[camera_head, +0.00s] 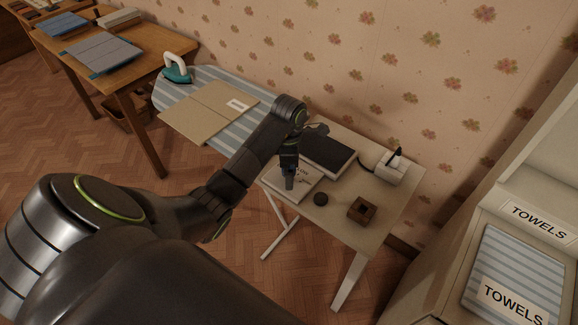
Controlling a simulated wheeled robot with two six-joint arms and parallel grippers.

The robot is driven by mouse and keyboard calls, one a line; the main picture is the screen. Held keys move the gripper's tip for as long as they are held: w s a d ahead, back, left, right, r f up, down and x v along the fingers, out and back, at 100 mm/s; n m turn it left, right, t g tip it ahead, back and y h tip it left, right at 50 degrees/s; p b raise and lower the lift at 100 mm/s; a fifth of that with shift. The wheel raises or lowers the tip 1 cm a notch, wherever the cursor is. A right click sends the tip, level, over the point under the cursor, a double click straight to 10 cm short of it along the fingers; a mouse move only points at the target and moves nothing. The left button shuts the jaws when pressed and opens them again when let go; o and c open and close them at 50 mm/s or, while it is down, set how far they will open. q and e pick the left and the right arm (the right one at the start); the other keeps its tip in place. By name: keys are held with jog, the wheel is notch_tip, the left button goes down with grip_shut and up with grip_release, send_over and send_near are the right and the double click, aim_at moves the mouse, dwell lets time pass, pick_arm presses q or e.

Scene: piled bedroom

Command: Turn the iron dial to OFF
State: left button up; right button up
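A teal iron (178,70) with a white handle stands at the far end of the striped ironing board (228,138). I cannot make out its dial from here. My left gripper (289,182) points down over a pale flat panel or booklet (303,187) on the small white table, far from the iron. The panel bears dark lettering, partly hidden by the gripper. The gripper's fingers are too small and dark to tell whether they are apart, or whether they touch the panel. A small round black piece (320,199) lies to the right of the panel. My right gripper is not in view.
The white table (340,225) also holds a dark book (328,153), a brown wooden block (362,210) and a white box with a plug (391,168). An open cardboard folder (209,110) lies on the board. A shelf with towels (515,270) stands at right.

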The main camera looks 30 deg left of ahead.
pick_arm(q)
jog(key=shift+r, duration=0.1)
jog(key=shift+r+p, duration=2.3)
jog(key=shift+r, duration=1.15)
